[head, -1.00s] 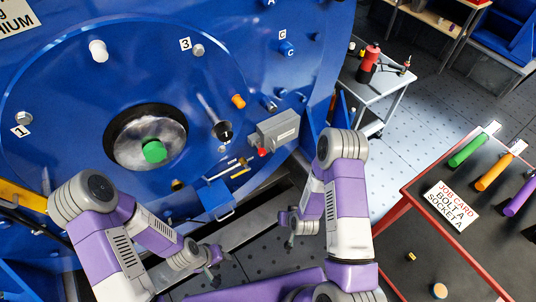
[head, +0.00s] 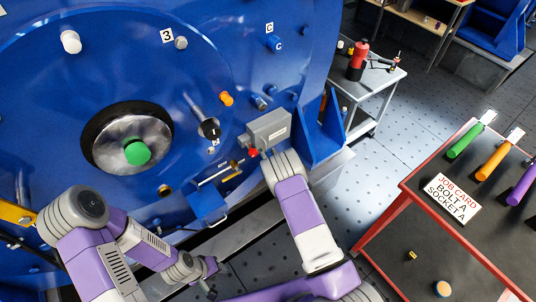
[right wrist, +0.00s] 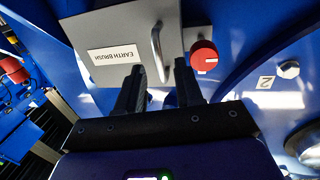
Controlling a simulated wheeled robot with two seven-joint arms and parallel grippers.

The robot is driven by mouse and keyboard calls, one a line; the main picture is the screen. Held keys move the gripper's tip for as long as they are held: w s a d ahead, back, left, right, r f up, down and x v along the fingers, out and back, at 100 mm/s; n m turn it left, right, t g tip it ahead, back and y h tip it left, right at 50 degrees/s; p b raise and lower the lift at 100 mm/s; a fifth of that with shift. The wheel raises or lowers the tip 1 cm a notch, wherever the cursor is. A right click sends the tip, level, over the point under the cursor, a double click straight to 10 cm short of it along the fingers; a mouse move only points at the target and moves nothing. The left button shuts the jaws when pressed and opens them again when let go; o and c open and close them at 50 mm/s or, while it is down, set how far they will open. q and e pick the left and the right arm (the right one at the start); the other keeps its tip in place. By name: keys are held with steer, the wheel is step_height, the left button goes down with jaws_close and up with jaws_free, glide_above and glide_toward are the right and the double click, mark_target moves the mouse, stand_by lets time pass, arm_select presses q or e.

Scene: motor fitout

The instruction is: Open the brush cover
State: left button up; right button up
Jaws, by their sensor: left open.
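The brush cover is a grey box front labelled EARTH BRUSH (right wrist: 112,54) in the right wrist view, with a metal bar handle (right wrist: 158,48) and a red knob (right wrist: 204,57) beside it. In the head view the grey box (head: 270,128) sits on the blue motor face, and its front looks closed. My right gripper (right wrist: 160,84) is open, its two fingers apart with the near end of the handle between their tips; contact cannot be told. In the head view my forearm hides it. My left gripper (head: 211,270) is open and empty, low and away from the box.
A blue box with a wire handle (head: 208,204) sticks out below left of the grey box. A blue bracket (head: 322,130) stands close to its right. The red-edged bench (head: 400,262) and grey trolley (head: 372,84) are farther right.

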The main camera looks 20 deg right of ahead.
steer(key=shift+w+a, duration=0.15)
steer(key=shift+w, duration=0.8)
steer(key=shift+c, duration=0.5)
jaws_close()
